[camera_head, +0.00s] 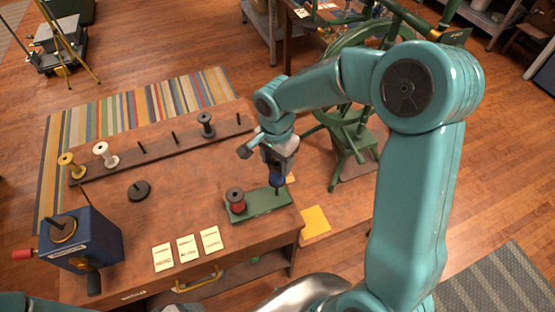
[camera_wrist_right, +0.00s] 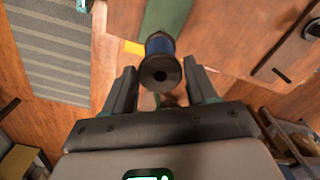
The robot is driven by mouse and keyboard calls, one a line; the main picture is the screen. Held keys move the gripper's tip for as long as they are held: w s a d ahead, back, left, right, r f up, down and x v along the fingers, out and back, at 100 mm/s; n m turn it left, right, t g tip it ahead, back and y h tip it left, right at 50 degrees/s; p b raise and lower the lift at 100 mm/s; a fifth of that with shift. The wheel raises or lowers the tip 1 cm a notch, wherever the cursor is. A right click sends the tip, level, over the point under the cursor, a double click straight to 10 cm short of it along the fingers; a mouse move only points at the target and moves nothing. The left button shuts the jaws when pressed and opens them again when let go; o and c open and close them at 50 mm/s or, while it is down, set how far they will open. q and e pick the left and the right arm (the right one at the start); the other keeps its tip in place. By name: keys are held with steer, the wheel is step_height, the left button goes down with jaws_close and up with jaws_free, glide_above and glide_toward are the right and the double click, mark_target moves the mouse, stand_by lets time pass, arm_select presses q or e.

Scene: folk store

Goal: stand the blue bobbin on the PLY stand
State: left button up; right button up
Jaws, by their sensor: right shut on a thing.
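The blue bobbin (camera_head: 277,181) hangs upright below my right gripper (camera_head: 279,166), which is shut on it. In the right wrist view the bobbin (camera_wrist_right: 161,62) sits between the two fingers, dark end flange towards the camera. The green stand (camera_head: 262,208) lies at the table's right edge. A red bobbin (camera_head: 237,201) stands on its left part. The blue bobbin is over its right part, where a dark peg (camera_head: 279,192) shows just beneath. I cannot tell whether bobbin and peg touch. My left gripper is not in view.
A dark rack (camera_head: 160,148) at the back of the table carries yellow, white and dark bobbins and bare pegs. A blue winder box (camera_head: 85,240) stands at left. Three cards (camera_head: 187,246) lie in front. A green spinning wheel (camera_head: 345,135) stands behind my right arm.

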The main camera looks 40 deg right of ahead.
mark_target(277, 177)
steer(key=shift+w+a+f, duration=0.1)
steer(key=shift+w+a, duration=0.1)
steer(key=shift+s+d, duration=0.2)
steer(key=shift+s, duration=0.05)
steer(key=shift+b, duration=0.35)
steer(key=shift+s, duration=0.1)
steer(key=shift+f+b, duration=3.6)
steer(key=shift+f, duration=0.05)
